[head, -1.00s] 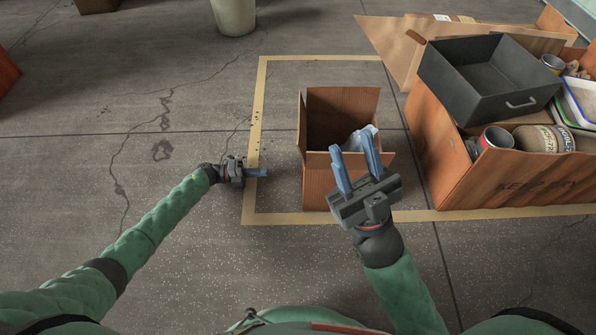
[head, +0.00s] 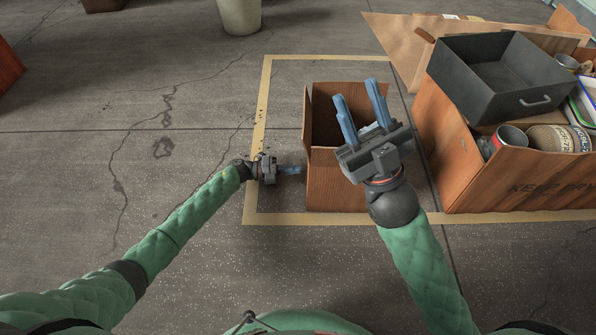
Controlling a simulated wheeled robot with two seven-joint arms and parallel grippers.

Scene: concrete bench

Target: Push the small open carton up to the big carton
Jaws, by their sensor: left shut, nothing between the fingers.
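A dark grey drawer (head: 500,85), cans (head: 508,138) and other items fill the big carton. Yellow tape (head: 290,218) marks the floor. A pale bin (head: 240,15) stands at the back.

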